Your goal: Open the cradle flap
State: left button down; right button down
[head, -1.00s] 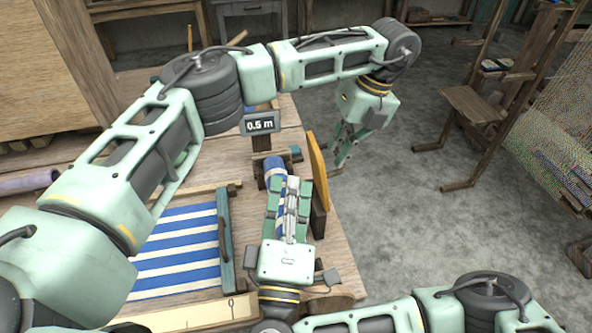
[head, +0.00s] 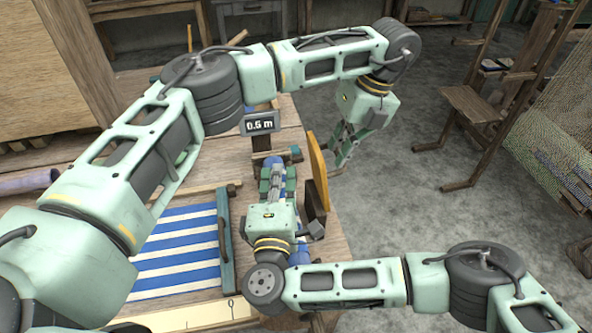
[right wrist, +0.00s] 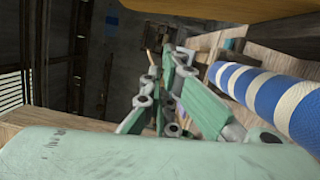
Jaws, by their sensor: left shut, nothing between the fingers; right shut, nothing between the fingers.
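An orange-yellow board (head: 317,172), which looks like the cradle flap, stands steeply along the right edge of the bench. It also shows across the top of the right wrist view (right wrist: 215,8). A blue-and-white striped cloth roll (right wrist: 265,98) lies beside it; in the head view my right arm hides most of it. My right gripper (head: 276,172) is shut and empty, over the roll and left of the board, with a gap to the board. Its fingers (right wrist: 172,105) show beside the roll in the right wrist view. My left gripper (head: 342,158) is shut and empty, beyond the bench's right edge.
Blue-and-white striped cloth (head: 175,252) lies on the bench left of my right gripper, with a dark teal bar (head: 225,240) at its right end. A small "0.5 m" display (head: 260,123) stands behind. Open concrete floor (head: 410,215) lies right of the bench.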

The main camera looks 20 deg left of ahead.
pick_arm(q)
jog(key=shift+s+d+f, duration=0.15)
jog(key=shift+d, duration=0.05)
pick_arm(e)
jog(key=w+d, duration=0.2)
jog(key=d, duration=0.1)
jog(key=shift+d+r, duration=0.15)
jog(key=shift+r, duration=0.05)
pick_arm(q)
jog(key=shift+a, duration=0.15)
jog(key=shift+s+d+r, duration=0.15)
jog(key=shift+d+r, duration=0.05)
pick_arm(e)
jog(key=shift+w+d+r+m, duration=0.15)
jog(key=shift+d+m, duration=0.2)
jog(key=shift+d, duration=0.1)
jog(key=shift+w+d+r+m, duration=0.15)
jog(key=shift+d+m, duration=0.2)
jog(key=shift+d, duration=0.05)
